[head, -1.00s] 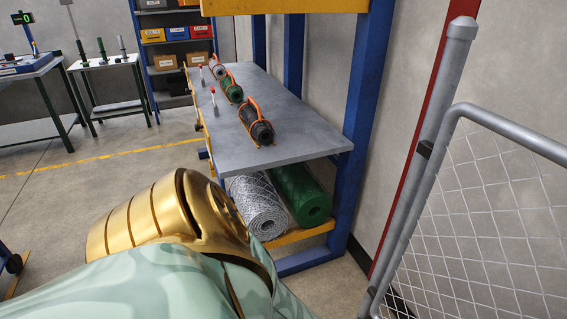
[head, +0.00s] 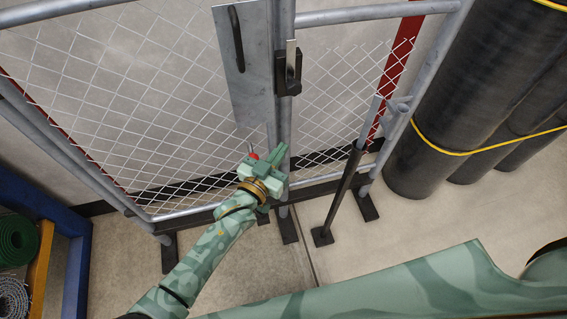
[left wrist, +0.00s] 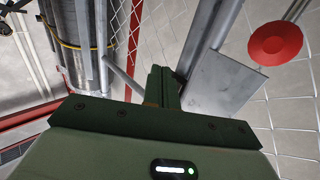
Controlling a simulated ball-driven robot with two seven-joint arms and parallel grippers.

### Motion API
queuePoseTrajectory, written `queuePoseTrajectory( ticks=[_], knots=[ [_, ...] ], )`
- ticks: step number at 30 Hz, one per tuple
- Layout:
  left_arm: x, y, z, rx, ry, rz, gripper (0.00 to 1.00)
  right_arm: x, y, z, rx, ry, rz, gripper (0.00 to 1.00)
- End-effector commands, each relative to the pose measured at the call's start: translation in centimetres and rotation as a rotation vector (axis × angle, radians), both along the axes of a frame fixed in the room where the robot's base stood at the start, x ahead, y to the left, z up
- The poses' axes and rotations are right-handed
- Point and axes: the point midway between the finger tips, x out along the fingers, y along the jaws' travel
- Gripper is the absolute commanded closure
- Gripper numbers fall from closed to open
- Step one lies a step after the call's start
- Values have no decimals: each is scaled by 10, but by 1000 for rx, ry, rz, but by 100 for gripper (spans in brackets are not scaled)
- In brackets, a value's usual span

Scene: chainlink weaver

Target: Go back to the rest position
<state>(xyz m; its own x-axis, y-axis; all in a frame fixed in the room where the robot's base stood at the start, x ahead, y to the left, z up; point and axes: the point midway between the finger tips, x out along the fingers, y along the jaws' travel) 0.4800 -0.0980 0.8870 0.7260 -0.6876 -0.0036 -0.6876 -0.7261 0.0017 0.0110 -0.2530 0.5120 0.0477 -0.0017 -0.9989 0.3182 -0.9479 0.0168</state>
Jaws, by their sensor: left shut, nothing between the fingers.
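My left gripper (head: 277,158) is in the head view at the middle, in front of the chain-link gate's upright post. Its fingers are shut with nothing between them. In the left wrist view the shut fingers (left wrist: 162,88) point up toward the grey posts. A red round knob (left wrist: 275,44) shows at the upper right of the left wrist view, apart from the fingers. It also shows small and red just beside the gripper in the head view (head: 254,156). My right gripper is not in view.
The chain-link gate (head: 100,110) has a metal plate (head: 243,70) with a black handle and a latch (head: 289,72) on its post. A black stand post (head: 340,195) stands to the right. Large dark rolls (head: 470,110) stand at the far right. A blue rack (head: 50,200) is at the left.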

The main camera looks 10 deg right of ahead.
Motion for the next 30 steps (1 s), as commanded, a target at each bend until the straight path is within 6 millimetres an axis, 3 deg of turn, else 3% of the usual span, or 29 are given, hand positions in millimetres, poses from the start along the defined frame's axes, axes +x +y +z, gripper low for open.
queuePoseTrajectory(
  ticks=[2,6,14,17,20,22,26,30],
  knots=[
    [-16,0,2,-1,3,0,100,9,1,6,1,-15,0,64],
    [-32,-1,0,1,2,-1,100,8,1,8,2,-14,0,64],
    [-38,0,-8,37,12,1,100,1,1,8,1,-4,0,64],
    [-35,16,-44,135,80,30,100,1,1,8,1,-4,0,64],
    [-40,55,-104,261,209,91,100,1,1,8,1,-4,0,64],
    [-58,91,-154,351,328,137,100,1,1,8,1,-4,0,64],
    [-116,159,-238,495,556,209,100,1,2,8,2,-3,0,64],
    [-203,228,-305,621,798,267,100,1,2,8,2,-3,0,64]
  ],
)
